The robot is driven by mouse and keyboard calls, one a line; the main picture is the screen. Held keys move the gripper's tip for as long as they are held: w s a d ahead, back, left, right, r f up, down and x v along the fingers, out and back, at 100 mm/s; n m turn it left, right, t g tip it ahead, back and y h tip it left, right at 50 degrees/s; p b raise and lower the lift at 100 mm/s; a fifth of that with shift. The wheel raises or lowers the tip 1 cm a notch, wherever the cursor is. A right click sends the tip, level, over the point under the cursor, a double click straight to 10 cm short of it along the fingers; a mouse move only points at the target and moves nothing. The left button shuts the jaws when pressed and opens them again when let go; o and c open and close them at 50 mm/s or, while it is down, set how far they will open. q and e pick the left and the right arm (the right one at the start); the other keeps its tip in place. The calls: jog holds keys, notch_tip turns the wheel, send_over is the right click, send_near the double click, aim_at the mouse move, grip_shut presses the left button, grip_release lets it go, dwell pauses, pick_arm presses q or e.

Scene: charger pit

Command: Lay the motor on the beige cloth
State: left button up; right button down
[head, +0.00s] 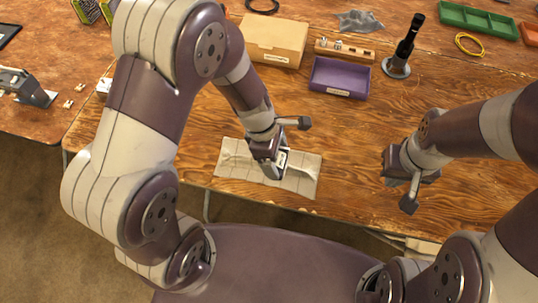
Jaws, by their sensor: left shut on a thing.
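The beige cloth (305,181) lies on the wooden table near its front edge, with a fold or ridge along it. My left gripper (272,168) points down over the middle of the cloth. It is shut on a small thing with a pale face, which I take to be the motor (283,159). The gripper hides most of it, and I cannot tell whether it touches the cloth. My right gripper (393,175) is over bare table to the right of the cloth. I cannot make out its fingers well enough to see whether it is open.
A cardboard box (270,38), a purple tray (339,78), a wooden block with small parts (345,50) and a black upright tool on a round base (397,67) stand behind the cloth. A green tray (478,20) is at back right. Table between cloth and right gripper is clear.

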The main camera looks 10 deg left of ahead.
pick_arm(q)
jog(key=w+a+f, duration=0.1)
jog(key=f, duration=0.1)
jog(key=w+a+f, duration=0.1)
jog(key=w+f, duration=0.1)
jog(key=f, duration=0.1)
jog(key=w+a+f+b, duration=0.1)
jog(key=f, duration=0.1)
jog(key=shift+w+a+f, duration=0.15)
jog(key=shift+a+f, duration=0.1)
jog(key=shift+a, duration=0.05)
jog(key=shift+w+d, duration=0.1)
jog(key=shift+w, duration=0.05)
pick_arm(e)
jog(key=shift+w+d+f, duration=0.15)
jog(key=shift+d+f, duration=0.15)
jog(key=shift+f, duration=0.45)
